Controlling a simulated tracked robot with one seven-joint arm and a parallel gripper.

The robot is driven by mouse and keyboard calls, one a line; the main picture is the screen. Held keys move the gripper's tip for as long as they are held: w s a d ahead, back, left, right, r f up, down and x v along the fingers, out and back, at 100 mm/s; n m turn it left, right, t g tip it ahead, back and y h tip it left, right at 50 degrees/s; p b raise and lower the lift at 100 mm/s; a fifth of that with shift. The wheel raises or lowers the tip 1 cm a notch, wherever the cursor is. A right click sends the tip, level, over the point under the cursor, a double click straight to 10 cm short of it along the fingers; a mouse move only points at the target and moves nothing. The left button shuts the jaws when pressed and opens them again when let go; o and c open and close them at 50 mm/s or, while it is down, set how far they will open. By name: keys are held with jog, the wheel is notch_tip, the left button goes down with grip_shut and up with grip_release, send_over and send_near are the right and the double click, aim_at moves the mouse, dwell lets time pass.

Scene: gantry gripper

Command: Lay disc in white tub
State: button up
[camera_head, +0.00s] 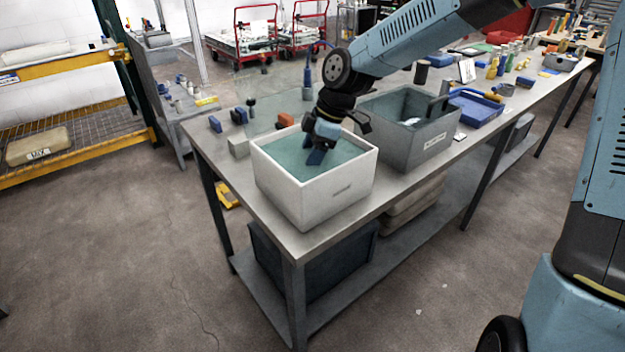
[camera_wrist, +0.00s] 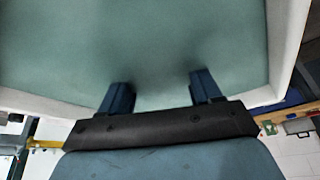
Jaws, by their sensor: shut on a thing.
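The white tub (camera_head: 335,203) stands near the left end of the long metal table, with a pale green inside. My gripper (camera_head: 316,156) points down inside the tub's opening, below the rim. In the wrist view my gripper (camera_wrist: 161,82) has its two dark blue fingers a hand-gap apart, close over the green tub floor, with shadows at their tips. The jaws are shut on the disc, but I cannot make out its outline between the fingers. The white tub's wall (camera_wrist: 288,45) shows at the right of the wrist view.
A grey bin (camera_head: 432,137) stands just right of the tub. A blue tray (camera_head: 478,108) and small bottles lie farther along the table (camera_head: 222,166). A small grey block (camera_head: 238,146) and small coloured pieces lie left of and behind the tub.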

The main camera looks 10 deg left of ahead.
jog(key=x, duration=0.3)
jog(key=shift+s+f, duration=0.2)
jog(key=shift+s, duration=0.05)
jog(key=shift+f, duration=1.6)
jog(key=o, duration=1.3)
jog(key=shift+f, duration=0.1)
